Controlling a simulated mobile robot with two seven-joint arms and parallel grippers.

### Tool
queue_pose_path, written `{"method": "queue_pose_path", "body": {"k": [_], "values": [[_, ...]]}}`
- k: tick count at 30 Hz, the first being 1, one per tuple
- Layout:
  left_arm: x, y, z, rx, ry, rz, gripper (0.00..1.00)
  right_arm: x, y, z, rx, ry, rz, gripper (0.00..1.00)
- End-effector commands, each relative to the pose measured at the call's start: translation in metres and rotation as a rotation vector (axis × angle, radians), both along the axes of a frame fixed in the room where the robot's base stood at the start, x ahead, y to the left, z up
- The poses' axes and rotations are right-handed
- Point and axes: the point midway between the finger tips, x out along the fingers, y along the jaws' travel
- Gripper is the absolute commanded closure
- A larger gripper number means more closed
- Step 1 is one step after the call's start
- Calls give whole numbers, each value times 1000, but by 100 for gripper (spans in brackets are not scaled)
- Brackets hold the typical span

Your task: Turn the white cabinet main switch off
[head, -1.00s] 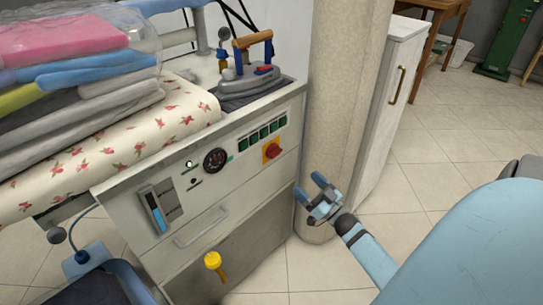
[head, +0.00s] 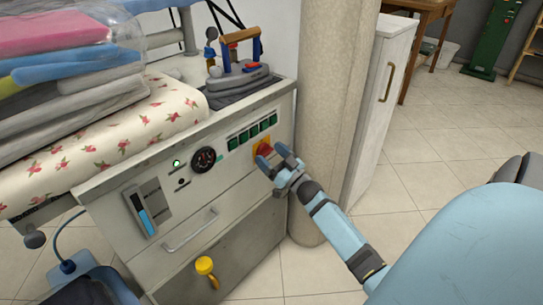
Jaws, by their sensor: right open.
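The white cabinet (head: 185,222) stands in the middle left with its front panel facing me. Its main switch, a red rotary knob on a yellow plate (head: 262,149), is at the right end of the panel below a row of green buttons. My right gripper (head: 273,157) is open, with its two fingertips at the knob. The fingers partly hide the knob, and I cannot tell whether they touch it or how far it is turned. A small green lamp (head: 176,164) is lit on the panel. My left gripper is not in view.
An iron (head: 240,72) stands on the cabinet top. Folded, wrapped laundry (head: 70,60) lies on a floral cover (head: 110,140) at left. A round column (head: 333,100) stands close right of the cabinet. A yellow handle (head: 205,266) sticks out low in front.

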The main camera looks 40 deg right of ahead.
Motion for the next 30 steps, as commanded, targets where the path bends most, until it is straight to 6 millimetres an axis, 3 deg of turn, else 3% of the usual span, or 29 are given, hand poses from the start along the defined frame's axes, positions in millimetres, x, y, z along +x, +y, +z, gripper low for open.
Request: {"method": "queue_pose_path", "body": {"k": [1,6,8,20,30], "values": [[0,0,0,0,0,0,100,0,0,0,0,0,0,20],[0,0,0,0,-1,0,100,0,0,0,0,0,0,59],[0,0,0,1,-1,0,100,0,0,0,0,0,0,70],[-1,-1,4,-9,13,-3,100,0,0,0,-68,-4,1,70],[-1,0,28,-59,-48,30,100,-1,-1,2,-328,-25,2,69]]}}
